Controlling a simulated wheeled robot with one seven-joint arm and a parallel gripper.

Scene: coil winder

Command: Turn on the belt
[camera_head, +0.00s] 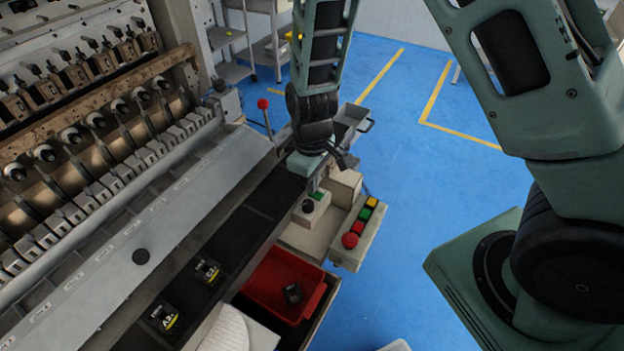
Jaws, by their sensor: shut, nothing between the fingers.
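The belt (232,222) is a dark strip running along the front of the coil winder (110,160). A small pale control box (312,212) beside it carries a black knob and a green button (318,196). To its right, a slanted panel (346,258) carries a red mushroom button (350,240) and several smaller red, yellow and green buttons (371,202). My gripper (347,164) is shut and empty, just above and behind the control box in the picture. Whether its tips touch anything cannot be told.
Two black boxes (207,270) (163,315) sit on the belt. A red bin (268,284) with a dark part inside stands below the control box. A red-knobbed lever (263,104) rises left of my gripper.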

